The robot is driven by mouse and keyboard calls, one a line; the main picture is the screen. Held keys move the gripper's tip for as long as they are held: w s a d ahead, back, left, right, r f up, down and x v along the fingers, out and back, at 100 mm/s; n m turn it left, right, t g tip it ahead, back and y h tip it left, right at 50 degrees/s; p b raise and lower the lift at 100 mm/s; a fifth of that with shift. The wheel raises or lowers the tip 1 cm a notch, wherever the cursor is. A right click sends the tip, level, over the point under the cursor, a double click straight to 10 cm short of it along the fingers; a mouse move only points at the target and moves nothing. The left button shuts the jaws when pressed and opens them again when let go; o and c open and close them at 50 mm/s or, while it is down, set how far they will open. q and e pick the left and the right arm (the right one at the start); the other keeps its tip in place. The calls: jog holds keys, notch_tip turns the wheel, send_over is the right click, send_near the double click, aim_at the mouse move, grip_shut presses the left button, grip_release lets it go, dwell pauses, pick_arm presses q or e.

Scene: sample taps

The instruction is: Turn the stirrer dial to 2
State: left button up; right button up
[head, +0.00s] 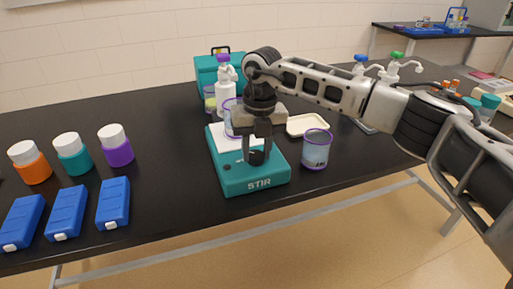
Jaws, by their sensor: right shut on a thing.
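The teal stirrer (228,182) marked STIR sits on the black table in the middle of the head view. A clear beaker with a purple rim (230,120) stands on its white top plate. The black dial (257,158) is on the front part of the stirrer. My right gripper (257,150) points down over the stirrer and is shut on the dial. Its fingers hide part of the dial, and I cannot read which number it points to. My left gripper is not in view.
A purple-rimmed beaker (316,149) stands just right of the stirrer, near a cream tray (307,124). A purple-capped white bottle (225,88) and a teal case (206,72) stand behind. Orange, teal and purple jars and blue boxes (113,203) are at left.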

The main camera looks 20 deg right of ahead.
aim_at(258, 157)
jog(key=m, duration=0.7)
jog(key=shift+r, duration=0.1)
jog(key=m, duration=0.7)
jog(key=shift+t, duration=0.4)
jog(key=shift+m, duration=0.3)
jog(key=o, duration=1)
jog(key=r, duration=1)
jog(key=s+r+b, duration=0.1)
jog(key=r, duration=0.5)
jog(key=shift+s+f, duration=0.1)
jog(key=shift+f, duration=0.05)
